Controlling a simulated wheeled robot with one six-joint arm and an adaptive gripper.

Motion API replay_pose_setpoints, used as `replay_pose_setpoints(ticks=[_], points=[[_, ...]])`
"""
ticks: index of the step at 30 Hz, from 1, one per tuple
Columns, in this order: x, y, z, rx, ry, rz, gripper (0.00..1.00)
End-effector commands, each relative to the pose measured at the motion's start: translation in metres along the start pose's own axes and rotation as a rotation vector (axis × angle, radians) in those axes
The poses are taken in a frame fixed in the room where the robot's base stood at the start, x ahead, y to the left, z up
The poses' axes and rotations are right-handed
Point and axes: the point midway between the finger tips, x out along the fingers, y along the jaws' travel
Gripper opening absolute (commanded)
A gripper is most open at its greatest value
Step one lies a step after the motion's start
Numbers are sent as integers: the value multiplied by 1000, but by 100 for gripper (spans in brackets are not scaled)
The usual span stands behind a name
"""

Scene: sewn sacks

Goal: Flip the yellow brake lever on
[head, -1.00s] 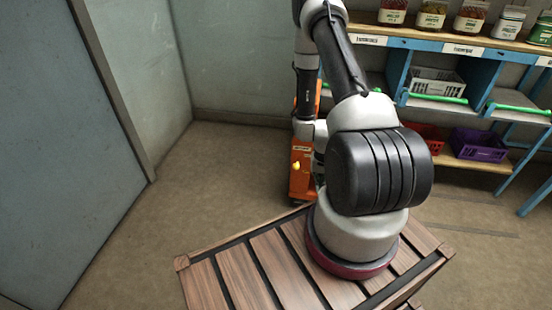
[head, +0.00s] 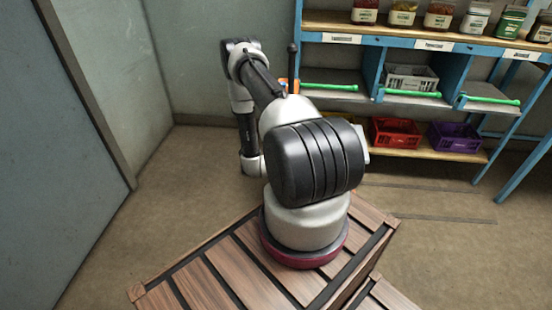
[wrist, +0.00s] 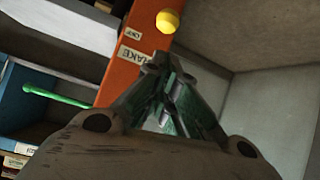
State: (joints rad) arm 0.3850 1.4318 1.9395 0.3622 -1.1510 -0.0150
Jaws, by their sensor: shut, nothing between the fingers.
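The yellow knob (wrist: 168,20) of the brake lever shows at the top of the wrist view, in front of an orange panel (wrist: 128,70). The panel has a label reading BRAKE (wrist: 130,56) and a smaller label (wrist: 136,34) nearer the knob, too small to read surely. My gripper (wrist: 160,66) is shut and empty, its tips below the knob in the picture and apart from it. In the head view my arm hides the gripper and the knob; only a sliver of the orange unit (head: 284,84) shows.
A blue shelf unit (head: 400,42) holds jars, a grey crate (head: 411,78), a red crate (head: 395,132) and a purple crate (head: 455,137). Green bars (head: 332,86) run along its shelf fronts. Open floor (head: 150,215) lies to the left, before a grey-blue wall panel (head: 55,130).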

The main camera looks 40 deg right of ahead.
Motion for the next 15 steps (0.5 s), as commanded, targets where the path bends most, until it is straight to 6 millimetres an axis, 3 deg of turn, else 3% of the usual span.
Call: replay_pose_setpoints(ticks=[7,15], points=[[14,0,0,1,0,0,0],[63,0,1,1,0,0,0]])
